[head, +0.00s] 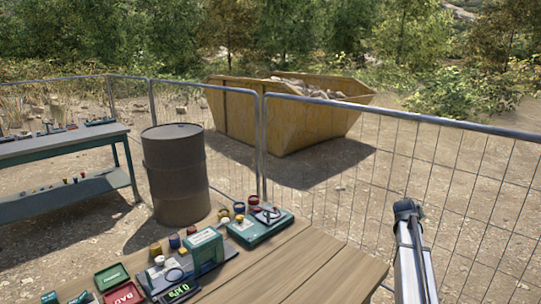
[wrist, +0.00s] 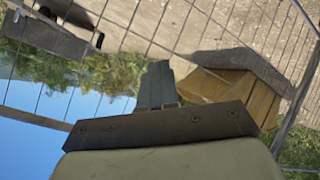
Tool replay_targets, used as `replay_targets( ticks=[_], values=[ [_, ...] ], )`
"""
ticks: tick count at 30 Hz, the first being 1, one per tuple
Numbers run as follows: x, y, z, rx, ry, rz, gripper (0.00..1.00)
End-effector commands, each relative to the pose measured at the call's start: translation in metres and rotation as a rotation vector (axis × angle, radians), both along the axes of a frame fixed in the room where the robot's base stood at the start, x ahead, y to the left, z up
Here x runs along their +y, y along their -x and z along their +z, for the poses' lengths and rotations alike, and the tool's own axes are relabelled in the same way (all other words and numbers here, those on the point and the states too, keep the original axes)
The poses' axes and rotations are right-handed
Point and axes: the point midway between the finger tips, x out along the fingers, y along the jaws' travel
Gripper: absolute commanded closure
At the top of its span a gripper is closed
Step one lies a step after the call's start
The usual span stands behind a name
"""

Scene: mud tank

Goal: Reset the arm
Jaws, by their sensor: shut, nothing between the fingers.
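My gripper (wrist: 158,70) shows in the wrist view, its dark fingers together and nothing between them. It points away from the table, toward the wire fence (wrist: 185,30) and the yellow skip (wrist: 240,95), which appear upside down and tilted there. In the head view a pale link of my arm with a dark joint on top rises at the lower right, beside the wooden table (head: 310,270). I cannot make out the gripper's fingers in the head view.
On the table's left side stand a green box (head: 205,248), a green-based device (head: 260,226), a small display (head: 180,291) and red and green trays. The table's right part is bare. A rusty barrel (head: 175,175), the fence and a blue-grey bench (head: 65,145) stand beyond.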

Motion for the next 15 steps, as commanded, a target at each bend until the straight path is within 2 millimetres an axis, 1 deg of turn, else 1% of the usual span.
replay_targets(
  ticks=[1,2,3,5,6,9,12,15],
  values=[
    [-0.031,0.015,-0.004,0.018,0.044,-0.014,1.00],
    [-0.047,0.023,-0.005,0.030,0.071,-0.019,1.00],
    [-0.068,0.034,-0.007,0.048,0.106,-0.026,1.00],
    [-0.098,0.051,-0.011,0.076,0.158,-0.034,1.00],
    [-0.118,0.063,-0.013,0.094,0.191,-0.040,1.00],
    [-0.158,0.090,-0.017,0.141,0.263,-0.051,1.00],
    [-0.189,0.114,-0.024,0.186,0.318,-0.058,1.00],
    [-0.214,0.137,-0.034,0.230,0.361,-0.062,1.00]
  ],
)
